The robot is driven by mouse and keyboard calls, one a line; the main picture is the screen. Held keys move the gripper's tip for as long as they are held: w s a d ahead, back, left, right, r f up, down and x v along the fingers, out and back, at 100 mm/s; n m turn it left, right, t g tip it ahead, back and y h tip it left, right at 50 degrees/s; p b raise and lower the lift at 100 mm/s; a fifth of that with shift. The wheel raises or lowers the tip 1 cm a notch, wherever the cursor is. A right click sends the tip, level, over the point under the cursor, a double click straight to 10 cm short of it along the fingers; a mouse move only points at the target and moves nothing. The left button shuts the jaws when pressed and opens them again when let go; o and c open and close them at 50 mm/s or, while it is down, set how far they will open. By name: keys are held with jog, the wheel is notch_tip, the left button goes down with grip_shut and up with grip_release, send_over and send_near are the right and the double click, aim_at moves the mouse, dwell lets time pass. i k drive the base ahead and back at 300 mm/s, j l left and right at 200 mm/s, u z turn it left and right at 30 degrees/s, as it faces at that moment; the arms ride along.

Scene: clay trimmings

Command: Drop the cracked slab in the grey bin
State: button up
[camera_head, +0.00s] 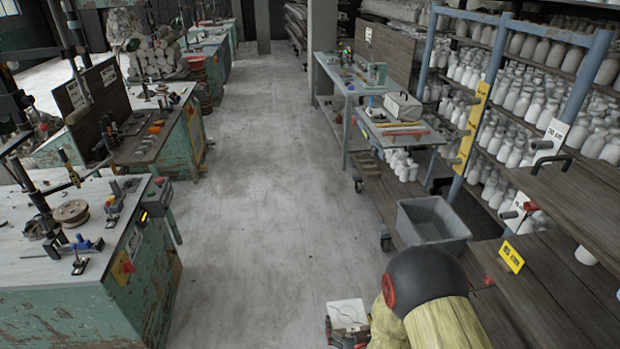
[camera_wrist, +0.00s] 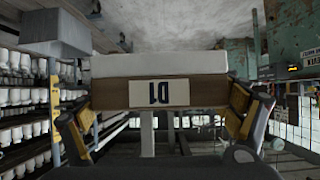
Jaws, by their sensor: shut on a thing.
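My gripper (camera_wrist: 160,108) is shut on a block with a white slab (camera_wrist: 158,65) on top of a brown board (camera_wrist: 110,92). In the head view the white slab (camera_head: 347,313) shows at the bottom centre, held over the floor beside my arm. A faint line crosses it; I cannot tell if it is a crack. The grey bin (camera_head: 435,243) stands to the upper right of the slab, apart from it, and looks empty. It also shows in the wrist view (camera_wrist: 48,28) at the upper left.
Shelves with white bottles (camera_head: 510,100) run along the right. A metal cart (camera_head: 405,130) with tools stands behind the bin. Green workbenches (camera_head: 150,270) stand on the left. The grey floor aisle (camera_head: 260,200) between them is clear. A yellow sign (camera_head: 511,257) is right of the bin.

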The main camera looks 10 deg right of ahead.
aim_at(429, 230)
jog(key=i+z, duration=0.15)
jog(key=i, duration=0.7)
jog(key=i+j+z, duration=0.2)
jog(key=i, duration=0.6)
jog(key=i+z, duration=0.7)
jog(key=z, duration=0.2)
jog(key=i+j+z, duration=0.15)
jog(key=i+z, duration=0.3)
jog(key=k, duration=0.1)
